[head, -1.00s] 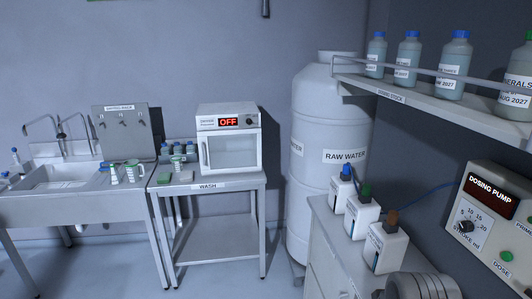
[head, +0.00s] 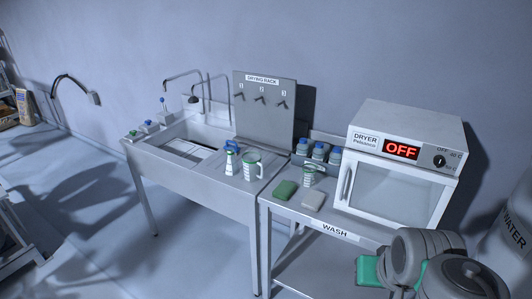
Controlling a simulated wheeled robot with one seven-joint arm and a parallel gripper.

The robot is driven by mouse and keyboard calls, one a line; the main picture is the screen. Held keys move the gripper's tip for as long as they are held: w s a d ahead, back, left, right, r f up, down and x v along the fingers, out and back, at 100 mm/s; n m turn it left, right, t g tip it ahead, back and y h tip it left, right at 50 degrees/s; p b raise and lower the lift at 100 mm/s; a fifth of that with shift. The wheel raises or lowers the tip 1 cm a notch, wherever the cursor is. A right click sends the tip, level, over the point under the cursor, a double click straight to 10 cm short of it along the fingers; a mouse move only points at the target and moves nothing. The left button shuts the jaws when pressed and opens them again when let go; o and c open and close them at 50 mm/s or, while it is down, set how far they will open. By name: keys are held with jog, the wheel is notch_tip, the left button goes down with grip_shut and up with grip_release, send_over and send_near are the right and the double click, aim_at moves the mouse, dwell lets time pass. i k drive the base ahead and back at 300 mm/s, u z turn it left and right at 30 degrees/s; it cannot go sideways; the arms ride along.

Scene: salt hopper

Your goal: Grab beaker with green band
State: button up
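A third vessel, a small jug with green bands (head: 309,176), stands on the wash table in front of blue-capped bottles. All three look upright; their labels are too small to read. My grey arm with teal parts fills the lower right corner, well apart from them. I cannot make out its fingertips or whether they hold anything.
The sink bench (head: 213,190) joins the wash table (head: 280,210). A green sponge (head: 285,190) and a pale block (head: 312,201) lie at its front. The dryer (head: 404,160) reads OFF, its door shut. A drying rack (head: 264,112) stands behind. Open floor lies left and in front.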

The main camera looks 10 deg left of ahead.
aim_at(308, 172)
jog(key=u, duration=0.55)
jog(key=i, duration=1.7)
jog(key=u, duration=0.5)
